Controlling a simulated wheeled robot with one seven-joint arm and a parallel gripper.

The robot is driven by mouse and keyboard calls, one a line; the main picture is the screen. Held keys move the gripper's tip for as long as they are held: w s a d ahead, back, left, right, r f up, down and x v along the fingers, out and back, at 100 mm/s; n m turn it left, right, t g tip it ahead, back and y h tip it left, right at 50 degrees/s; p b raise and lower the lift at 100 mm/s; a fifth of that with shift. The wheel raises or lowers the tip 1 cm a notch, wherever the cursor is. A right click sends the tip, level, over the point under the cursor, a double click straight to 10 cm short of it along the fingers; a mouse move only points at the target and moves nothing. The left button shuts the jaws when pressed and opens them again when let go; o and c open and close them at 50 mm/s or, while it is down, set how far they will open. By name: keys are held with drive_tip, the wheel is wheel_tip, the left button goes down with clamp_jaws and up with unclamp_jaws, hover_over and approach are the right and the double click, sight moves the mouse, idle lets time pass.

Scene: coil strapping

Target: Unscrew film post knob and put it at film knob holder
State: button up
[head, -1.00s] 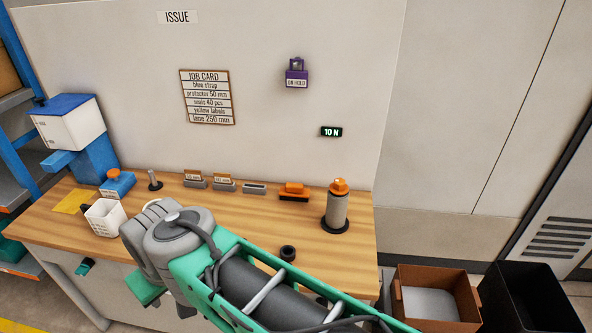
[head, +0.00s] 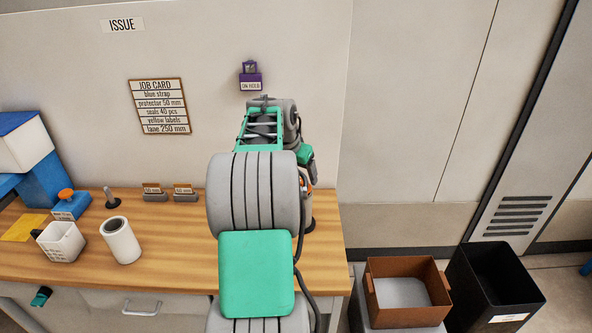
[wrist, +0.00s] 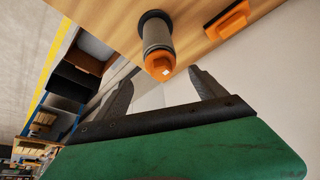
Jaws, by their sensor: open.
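The film post (wrist: 156,32) stands on a dark round base on the wooden bench, with its orange knob (wrist: 160,66) on its end, in the wrist view. My gripper (wrist: 160,83) is open and empty. Its two fingers point toward the post, one on each side of the knob's line, with a visible gap to the knob. I cannot make out the film knob holder for sure.
An orange block (wrist: 236,18) lies on the bench near the post. A white roll (head: 121,240), a white basket (head: 62,242) and label stands (head: 155,193) are at left. A brown box (head: 408,293) and black bin (head: 492,285) stand right of the bench. The wall is behind.

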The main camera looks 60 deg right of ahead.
sight(303, 182)
drive_tip(key=p+x, duration=0.1)
drive_tip(key=x, duration=0.5)
drive_tip(key=shift+c, duration=0.3)
clamp_jaws()
idle(1.0)
drive_tip(key=shift+s+f+n+t+b, duration=0.1)
drive_tip(key=shift+f+n+t+b, duration=0.2)
drive_tip(key=shift+n+b, duration=0.45)
drive_tip(key=n+t, duration=0.1)
drive_tip(key=n, duration=0.2)
drive_tip(key=shift+s+d+r, duration=0.1)
drive_tip(key=shift+s, duration=0.05)
drive_tip(key=shift+r+n+t+y, duration=0.15)
drive_tip(key=shift+n+t+y, duration=0.25)
drive_tip(key=shift+n, duration=1.35)
